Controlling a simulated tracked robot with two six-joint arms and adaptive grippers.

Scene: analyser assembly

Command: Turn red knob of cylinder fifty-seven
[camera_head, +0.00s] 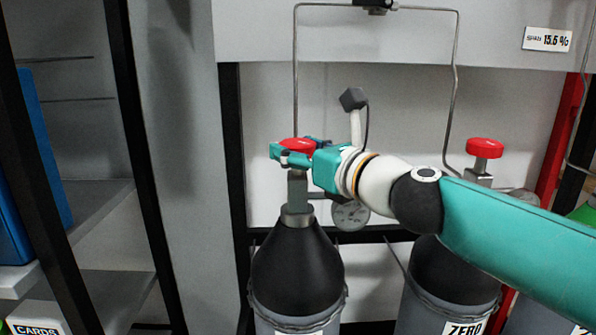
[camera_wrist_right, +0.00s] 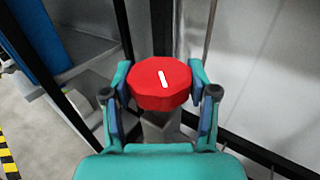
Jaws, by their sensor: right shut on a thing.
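A red knob (camera_head: 298,146) tops the valve of the left black-shouldered cylinder (camera_head: 297,268) in the head view. My right gripper (camera_head: 293,152) reaches it from the right and is shut on the knob. In the right wrist view the knob (camera_wrist_right: 160,83) sits between the two fingers of my right gripper (camera_wrist_right: 161,90), one on each side, and a white line on its top runs slightly tilted. The cylinder's number cannot be read; its label is cut off at the bottom edge. My left gripper is not in view.
A second cylinder (camera_head: 447,275) labelled ZERO stands to the right, with its own red knob (camera_head: 484,148). A pressure gauge (camera_head: 350,215) and thin metal pipes (camera_head: 296,75) are close to my arm. A shelf (camera_head: 100,205) with a blue object (camera_head: 45,160) is at left.

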